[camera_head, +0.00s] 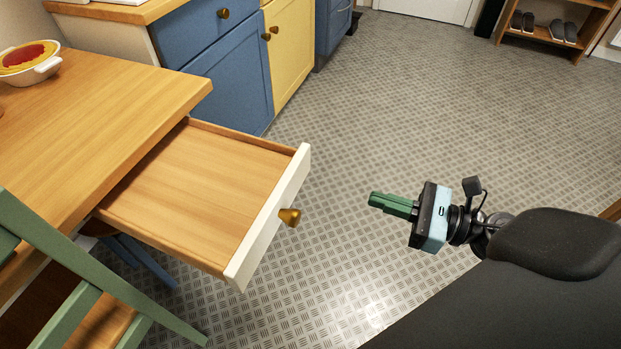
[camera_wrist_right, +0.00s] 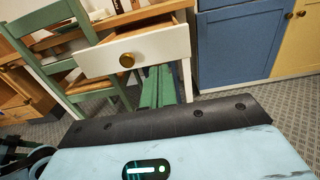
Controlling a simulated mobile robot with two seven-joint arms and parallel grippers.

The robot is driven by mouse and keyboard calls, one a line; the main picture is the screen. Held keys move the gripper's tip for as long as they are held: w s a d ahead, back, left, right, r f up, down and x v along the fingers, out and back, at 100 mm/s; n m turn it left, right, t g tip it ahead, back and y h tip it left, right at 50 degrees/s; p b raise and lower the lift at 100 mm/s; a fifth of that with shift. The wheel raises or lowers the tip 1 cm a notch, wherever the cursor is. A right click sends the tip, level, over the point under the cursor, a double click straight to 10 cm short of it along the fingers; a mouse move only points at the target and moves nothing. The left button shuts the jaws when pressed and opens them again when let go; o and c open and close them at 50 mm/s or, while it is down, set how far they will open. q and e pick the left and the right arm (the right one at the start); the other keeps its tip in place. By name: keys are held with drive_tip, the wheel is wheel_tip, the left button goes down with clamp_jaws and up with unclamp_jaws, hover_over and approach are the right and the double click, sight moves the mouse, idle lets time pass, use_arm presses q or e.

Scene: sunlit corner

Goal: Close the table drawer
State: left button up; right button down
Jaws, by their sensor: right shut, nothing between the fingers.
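The table drawer (camera_head: 205,190) is pulled out from the wooden table (camera_head: 90,110). It has a white front (camera_head: 270,222) with a brass knob (camera_head: 290,217), and the part of it I see inside is empty. My right gripper (camera_head: 374,200) has green fingers and is shut and empty. It is in the air to the right of the drawer front, clear of the knob and pointing toward it. The right wrist view shows the white drawer front (camera_wrist_right: 155,57) and knob (camera_wrist_right: 127,60) beyond my green fingers (camera_wrist_right: 158,85). My left gripper is not in view.
A green chair (camera_head: 100,275) stands at the table's near side, close to the drawer. Blue and yellow cabinets (camera_head: 232,75) stand behind it. A white dish (camera_head: 30,70) is on the table. The patterned floor (camera_head: 420,110) is open to the right.

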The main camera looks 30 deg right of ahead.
sight(297, 174)
drive_tip(key=p+x, duration=0.1)
drive_tip(key=x, duration=1.2)
drive_tip(key=shift+w+a, duration=0.2)
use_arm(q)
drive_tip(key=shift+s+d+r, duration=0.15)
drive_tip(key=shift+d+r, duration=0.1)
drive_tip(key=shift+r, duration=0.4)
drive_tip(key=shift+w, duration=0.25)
use_arm(e)
drive_tip(key=shift+w, duration=0.1)
